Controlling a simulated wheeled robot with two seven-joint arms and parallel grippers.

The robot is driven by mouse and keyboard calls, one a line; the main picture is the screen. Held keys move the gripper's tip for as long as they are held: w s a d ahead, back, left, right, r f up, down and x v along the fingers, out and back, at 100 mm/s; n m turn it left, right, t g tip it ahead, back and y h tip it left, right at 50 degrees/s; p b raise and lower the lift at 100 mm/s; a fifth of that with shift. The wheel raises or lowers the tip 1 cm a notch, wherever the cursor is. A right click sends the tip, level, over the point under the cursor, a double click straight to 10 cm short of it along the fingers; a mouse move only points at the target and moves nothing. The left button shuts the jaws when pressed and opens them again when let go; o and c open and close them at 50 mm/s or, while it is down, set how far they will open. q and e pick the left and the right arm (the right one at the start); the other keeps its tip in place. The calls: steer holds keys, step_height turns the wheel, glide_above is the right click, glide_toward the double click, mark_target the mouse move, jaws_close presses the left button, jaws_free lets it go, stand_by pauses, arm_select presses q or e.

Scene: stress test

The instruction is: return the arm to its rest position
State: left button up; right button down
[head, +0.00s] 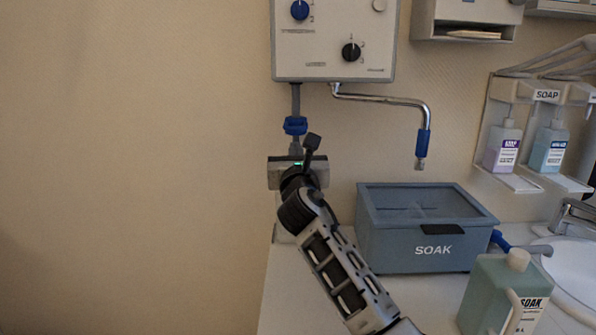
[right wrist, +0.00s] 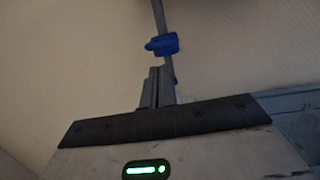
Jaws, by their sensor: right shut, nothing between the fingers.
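My right arm reaches up from the bottom middle of the head view. Its gripper (head: 296,150) points away from me at the wall, below the blue valve handle (head: 295,125) on the grey pipe under the wall unit. In the right wrist view the two fingers (right wrist: 161,72) are together with nothing between them. The blue handle (right wrist: 161,45) shows just beyond their tips there; I cannot tell whether they touch it or the pipe. The palm hides the lower part of the wrist view. My left gripper is not in view.
A blue-grey SOAK box (head: 390,235) stands on the counter right of my forearm. A green bottle (head: 495,290) is at the front right, by the sink (head: 575,265). The white wall unit (head: 325,65) has a bent spout (head: 400,102) over the box. The left side is bare wall.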

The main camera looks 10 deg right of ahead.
steer(key=v, duration=0.8)
steer(key=shift+s+f, duration=0.2)
steer(key=shift+s, duration=0.1)
steer(key=x, duration=1.4)
steer(key=shift+b, duration=0.45)
steer(key=shift+s+r, duration=0.1)
steer(key=shift+r, duration=0.1)
